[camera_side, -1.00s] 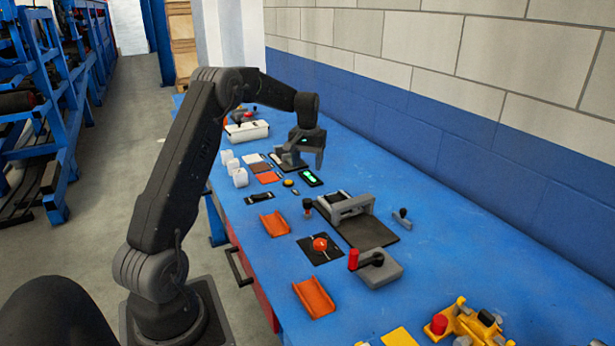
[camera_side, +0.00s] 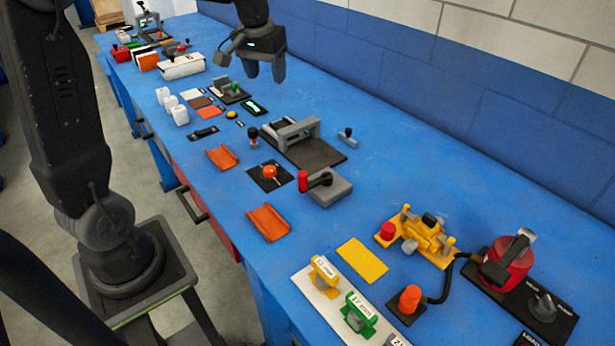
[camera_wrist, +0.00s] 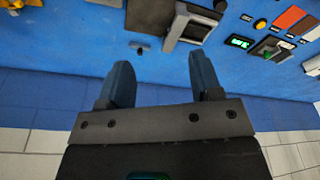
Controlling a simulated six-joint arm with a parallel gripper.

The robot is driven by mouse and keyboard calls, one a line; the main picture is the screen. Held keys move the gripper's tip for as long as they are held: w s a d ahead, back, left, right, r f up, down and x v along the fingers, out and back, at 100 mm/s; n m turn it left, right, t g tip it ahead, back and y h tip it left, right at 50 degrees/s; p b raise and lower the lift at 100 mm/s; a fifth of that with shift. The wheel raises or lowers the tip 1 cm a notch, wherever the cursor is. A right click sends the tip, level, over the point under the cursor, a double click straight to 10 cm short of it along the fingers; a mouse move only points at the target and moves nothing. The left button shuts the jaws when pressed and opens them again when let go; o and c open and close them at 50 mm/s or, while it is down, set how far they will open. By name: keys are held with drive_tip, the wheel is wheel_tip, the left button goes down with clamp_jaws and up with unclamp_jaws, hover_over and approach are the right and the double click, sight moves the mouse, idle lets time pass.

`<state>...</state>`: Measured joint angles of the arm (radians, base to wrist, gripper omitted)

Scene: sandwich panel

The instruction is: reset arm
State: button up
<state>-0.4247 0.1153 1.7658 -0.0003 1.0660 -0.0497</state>
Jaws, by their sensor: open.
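My gripper (camera_side: 266,72) hangs over the far side of the blue bench in the side view, near the blue part of the wall. Its fingers point down and are apart, with nothing between them.
The blue bench (camera_side: 400,180) carries a grey press-like fixture (camera_side: 290,133), a red-handled block (camera_side: 325,190), orange trays (camera_side: 268,222), a yellow clamp device (camera_side: 425,235) and a red round unit (camera_side: 508,262). The strip along the wall is mostly clear.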

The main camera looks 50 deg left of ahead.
drive_tip(key=s+d+m+t, duration=0.3)
drive_tip(key=s+d+m, duration=0.2)
drive_tip(key=s+d, duration=1.2)
drive_tip(key=shift+s+d+f+t+h, duration=0.2)
drive_tip(key=shift+s+t+h, duration=0.15)
drive_tip(key=shift+s, duration=0.75)
idle(0.8)
